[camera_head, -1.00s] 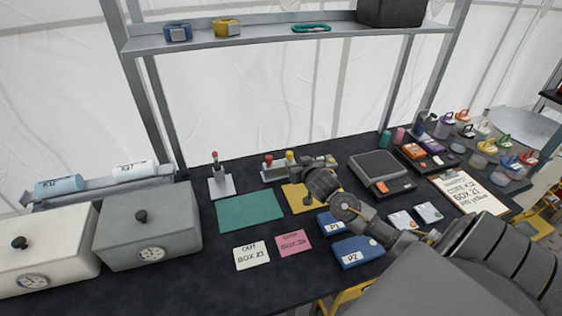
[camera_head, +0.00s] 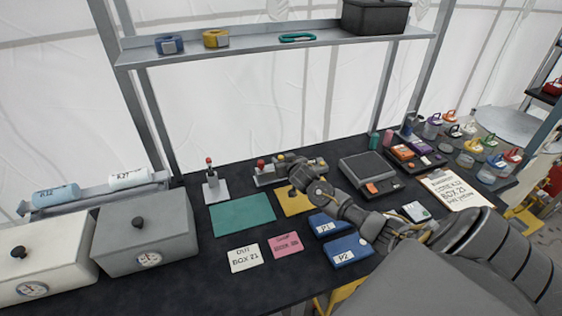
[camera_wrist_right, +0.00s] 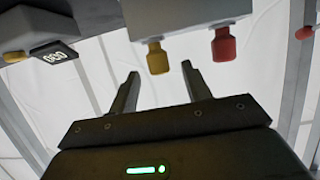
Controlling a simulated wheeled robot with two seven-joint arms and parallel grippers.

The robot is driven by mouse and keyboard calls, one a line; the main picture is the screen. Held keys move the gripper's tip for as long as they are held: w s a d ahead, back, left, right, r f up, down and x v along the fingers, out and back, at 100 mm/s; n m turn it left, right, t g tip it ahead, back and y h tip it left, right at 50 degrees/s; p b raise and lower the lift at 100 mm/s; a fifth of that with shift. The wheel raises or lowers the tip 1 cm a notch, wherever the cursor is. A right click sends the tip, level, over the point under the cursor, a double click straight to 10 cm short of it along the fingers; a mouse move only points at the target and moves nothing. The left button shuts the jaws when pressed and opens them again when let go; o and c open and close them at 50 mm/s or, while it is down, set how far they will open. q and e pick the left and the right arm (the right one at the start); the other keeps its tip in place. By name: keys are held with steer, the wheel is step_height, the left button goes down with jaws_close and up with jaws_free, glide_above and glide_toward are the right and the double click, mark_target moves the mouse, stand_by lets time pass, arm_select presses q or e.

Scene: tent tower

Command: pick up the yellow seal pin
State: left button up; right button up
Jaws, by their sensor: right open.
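The yellow seal pin (camera_wrist_right: 157,58) shows in the right wrist view, its knob hanging from a pale holder block (camera_wrist_right: 185,14) in the upside-down picture. A red pin (camera_wrist_right: 222,44) sits beside it on the same block. My right gripper (camera_wrist_right: 160,82) is open and empty there, with the yellow knob just beyond the gap between its fingertips, apparently apart from them. In the head view my right gripper (camera_head: 282,161) is at the holder (camera_head: 264,178), right of the red pin (camera_head: 261,163), and hides the yellow pin. My left gripper is not in view.
A separate stand (camera_head: 215,190) with a red-topped pin is left of the holder. A green mat (camera_head: 242,214), a yellow mat (camera_head: 293,206) and blue P1 and P2 boxes (camera_head: 347,252) lie in front. A scale (camera_head: 367,170) stands right. A shelf (camera_head: 250,49) crosses above.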

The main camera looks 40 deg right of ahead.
mark_target(282, 158)
steer(key=shift+x, duration=1.5)
steer(key=shift+c, duration=0.2)
steer(key=c, duration=1)
